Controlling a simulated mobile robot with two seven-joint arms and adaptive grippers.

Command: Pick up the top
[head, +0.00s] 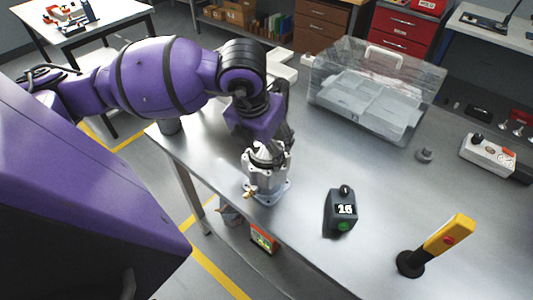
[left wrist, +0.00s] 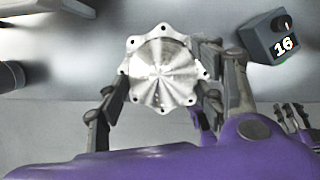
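A silvery machined housing (head: 266,186) stands upright on the metal bench, with a flanged base. Its top (left wrist: 160,70) is a round, shiny, lobed plate with bolt holes around the rim, seen from above in the left wrist view. In the head view the top is partly hidden by my gripper. My left gripper (head: 268,148) is directly over the housing, pointing down. In the left wrist view its fingers stand on both sides of the top, close to the rim lobes. Whether they touch it cannot be told.
A dark box showing 16 (head: 341,210) stands right of the housing, also in the left wrist view (left wrist: 268,36). A yellow-and-black post (head: 440,243) stands near the front edge. A clear lidded case (head: 375,90) is behind. Bench between is clear.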

